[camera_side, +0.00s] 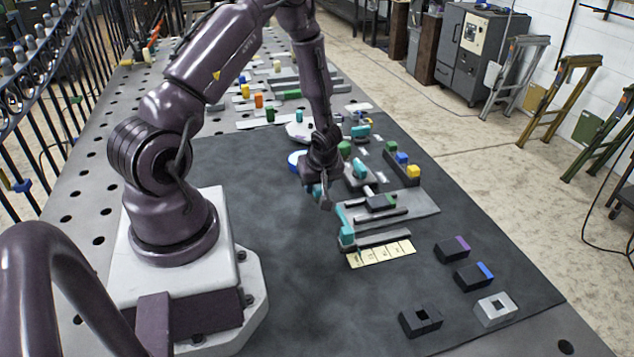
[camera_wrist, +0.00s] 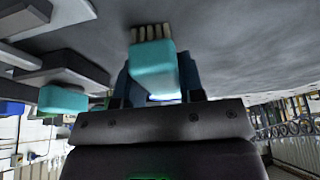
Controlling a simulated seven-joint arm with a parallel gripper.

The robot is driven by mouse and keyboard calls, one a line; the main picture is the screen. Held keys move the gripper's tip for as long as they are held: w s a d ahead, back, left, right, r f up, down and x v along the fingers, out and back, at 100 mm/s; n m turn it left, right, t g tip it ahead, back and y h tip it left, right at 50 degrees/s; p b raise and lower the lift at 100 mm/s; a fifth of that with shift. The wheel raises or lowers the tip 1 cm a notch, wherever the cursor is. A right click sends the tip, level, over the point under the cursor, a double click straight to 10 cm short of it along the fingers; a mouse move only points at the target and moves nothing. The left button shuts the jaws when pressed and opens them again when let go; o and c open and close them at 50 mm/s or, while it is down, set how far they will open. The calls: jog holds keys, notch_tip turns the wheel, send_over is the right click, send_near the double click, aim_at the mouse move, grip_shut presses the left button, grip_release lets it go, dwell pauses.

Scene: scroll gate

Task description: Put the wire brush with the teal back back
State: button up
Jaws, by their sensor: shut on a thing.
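The wire brush with the teal back (camera_wrist: 153,68) is held in my gripper (camera_wrist: 157,88); its pale bristles (camera_wrist: 152,32) point away from the jaws in the wrist view. In the side view my gripper (camera_side: 322,192) is shut on it above the dark mat, left of the grey work plate. The brush shows there only as a small teal patch (camera_side: 317,191), partly hidden by the jaws. Several dark or grey blocks lie at the mat's front right: one with a purple stripe (camera_side: 452,249), one with a blue stripe (camera_side: 474,275), and two with square openings, black (camera_side: 421,320) and light grey (camera_side: 495,309).
Yellow, blue and green blocks (camera_side: 402,162) stand behind. The mat's front left is clear.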

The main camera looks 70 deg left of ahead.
jog(key=shift+f, duration=0.1)
jog(key=o, duration=0.9)
